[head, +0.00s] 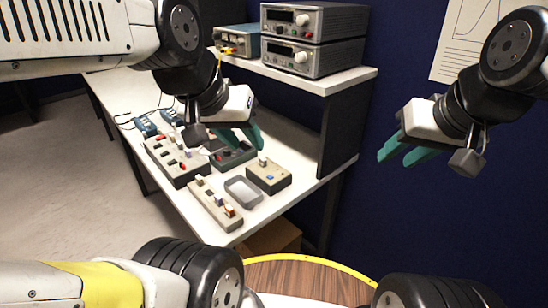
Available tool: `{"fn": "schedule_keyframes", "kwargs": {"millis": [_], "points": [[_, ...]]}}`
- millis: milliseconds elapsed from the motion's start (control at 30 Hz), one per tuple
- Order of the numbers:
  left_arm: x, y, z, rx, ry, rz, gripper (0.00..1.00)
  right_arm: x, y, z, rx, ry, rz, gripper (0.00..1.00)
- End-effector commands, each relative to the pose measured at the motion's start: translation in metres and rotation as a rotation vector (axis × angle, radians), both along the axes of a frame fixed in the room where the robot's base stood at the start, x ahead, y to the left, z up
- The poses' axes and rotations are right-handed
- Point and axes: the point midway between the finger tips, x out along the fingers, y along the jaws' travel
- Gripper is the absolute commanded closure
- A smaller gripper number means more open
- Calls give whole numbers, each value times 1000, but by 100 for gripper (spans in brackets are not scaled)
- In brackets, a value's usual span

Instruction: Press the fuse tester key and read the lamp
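A small beige-topped box (268,176) with a dark body stands on the white bench; it looks like the fuse tester. It has a blue spot on top and a pale upright piece near its back edge. I cannot tell which part is the key or the lamp, or whether a lamp is lit. My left gripper (243,138) has teal fingers, spread apart and seemingly empty, above and slightly left of this box; contact is not visible. My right gripper (404,152) hangs in the air to the right of the bench, fingers apart and empty.
On the bench (128,90) are a grey tray (243,191), a strip with several coloured pieces (215,204), a larger panel (176,160) and a dark box (234,155) partly behind my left gripper. Instruments (312,40) stand on a raised shelf (330,82). A round wooden top (305,281) is in front.

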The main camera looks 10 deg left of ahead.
Motion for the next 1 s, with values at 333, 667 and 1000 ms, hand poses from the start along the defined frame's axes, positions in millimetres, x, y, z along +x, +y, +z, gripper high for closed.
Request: {"fn": "schedule_keyframes", "kwargs": {"millis": [333,667,1000], "points": [[0,0,0,0,0,0,63,0,0,0,0,0,0,64],[0,0,0,-1,0,1,97,0,0,0,0,0,0,64],[0,0,0,0,0,0,100,0,0,0,0,0,0,64]]}}
